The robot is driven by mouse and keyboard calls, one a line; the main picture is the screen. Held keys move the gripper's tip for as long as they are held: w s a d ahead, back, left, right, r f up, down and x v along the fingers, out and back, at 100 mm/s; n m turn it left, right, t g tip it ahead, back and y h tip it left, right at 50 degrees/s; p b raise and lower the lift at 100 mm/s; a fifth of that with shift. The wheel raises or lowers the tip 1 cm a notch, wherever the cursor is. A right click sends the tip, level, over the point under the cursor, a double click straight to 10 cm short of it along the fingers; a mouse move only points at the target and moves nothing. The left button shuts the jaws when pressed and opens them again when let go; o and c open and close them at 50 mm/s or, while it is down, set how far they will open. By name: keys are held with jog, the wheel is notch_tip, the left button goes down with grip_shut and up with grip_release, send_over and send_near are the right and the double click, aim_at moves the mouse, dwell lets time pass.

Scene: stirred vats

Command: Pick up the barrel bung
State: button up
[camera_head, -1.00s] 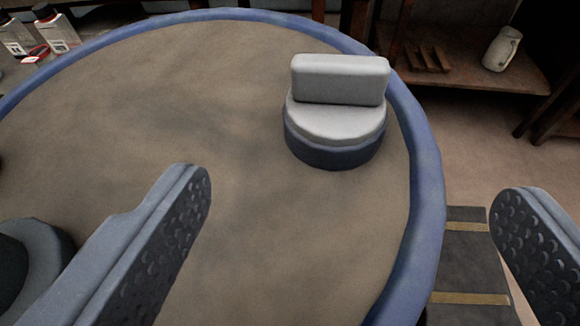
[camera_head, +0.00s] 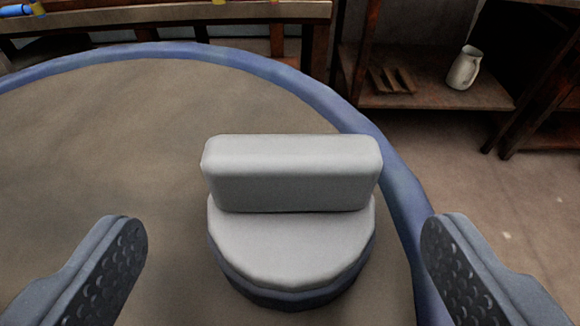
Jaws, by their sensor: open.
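The barrel bung (camera_head: 292,245) has a round pale grey top with an upright block-shaped handle and a dark blue lower band. It rests on the brown round surface (camera_head: 110,150) with a raised blue rim, near the rim's right side. My gripper (camera_head: 283,262) is open. One finger is left of the bung and the other is right of it, by the rim. Neither finger touches the bung in this view. The bung's far side is hidden behind its handle.
The blue rim (camera_head: 330,100) curves behind and to the right of the bung. A wooden shelf (camera_head: 440,95) with a white jug (camera_head: 464,68) stands beyond it at upper right. A wooden bench (camera_head: 180,20) runs along the back. The round surface is clear left of the bung.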

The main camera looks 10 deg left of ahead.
aim_at(294, 195)
jog(key=shift+r+x, duration=0.15)
jog(key=shift+x, duration=1.05)
jog(key=shift+r+x, duration=0.2)
jog(key=shift+x, duration=1)
jog(key=shift+w, duration=0.1)
jog(key=shift+d+f, duration=0.1)
jog(key=c, duration=1.1)
